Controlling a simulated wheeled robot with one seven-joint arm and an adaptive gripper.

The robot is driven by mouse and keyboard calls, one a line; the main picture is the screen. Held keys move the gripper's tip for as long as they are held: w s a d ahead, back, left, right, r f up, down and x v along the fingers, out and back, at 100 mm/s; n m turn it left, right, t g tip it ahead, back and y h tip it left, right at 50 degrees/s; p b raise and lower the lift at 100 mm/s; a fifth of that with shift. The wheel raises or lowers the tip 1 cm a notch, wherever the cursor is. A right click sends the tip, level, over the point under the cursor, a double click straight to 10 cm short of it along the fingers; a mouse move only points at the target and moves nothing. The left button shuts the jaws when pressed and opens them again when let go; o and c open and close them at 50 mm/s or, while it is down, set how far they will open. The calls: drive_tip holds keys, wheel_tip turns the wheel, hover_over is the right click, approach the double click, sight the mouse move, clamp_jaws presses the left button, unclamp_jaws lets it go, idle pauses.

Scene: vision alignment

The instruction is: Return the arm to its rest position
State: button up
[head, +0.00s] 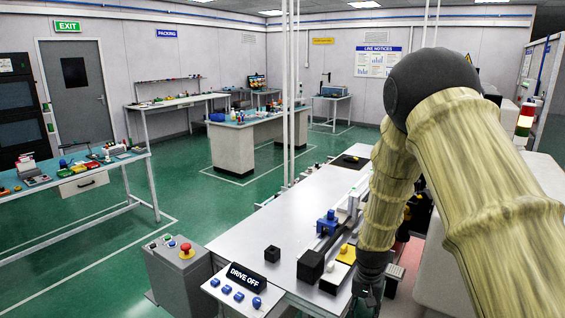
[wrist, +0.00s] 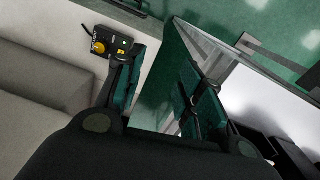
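My arm, in a yellowish ribbed cover, fills the right side of the head view. It bends at a dark round joint and hangs down beside the white bench (head: 255,222). My gripper (head: 368,288) is at its lower end, near the bench's right edge, partly cut off by the bottom of the picture. In the wrist view my gripper (wrist: 162,80) has its two dark fingers apart, with floor and an edge of furniture showing between them. I see nothing held.
The bench holds a black block (head: 310,266), a small black cube (head: 272,254), a blue device (head: 327,223) and a yellow-topped block (head: 346,253). A red button box (head: 186,250) and a DRIVE OFF panel (head: 246,274) stand at the front. Green floor (head: 100,245) is open at left.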

drive_tip(key=s+f+n+b, duration=0.1)
drive_tip(key=s+f+b, duration=0.1)
drive_tip(key=s+f, duration=0.9)
drive_tip(key=s+f+n+b, duration=0.1)
drive_tip(key=s+f, duration=0.5)
drive_tip(key=s, duration=0.4)
drive_tip(key=s+f+n+b, duration=0.1)
drive_tip(key=s+f, duration=0.4)
drive_tip(key=s, duration=0.5)
drive_tip(key=s+a+f+n+b, duration=0.1)
drive_tip(key=s+f+n+b, duration=0.1)
drive_tip(key=s+f, duration=0.4)
drive_tip(key=s, duration=0.4)
drive_tip(key=shift+f+b, duration=0.3)
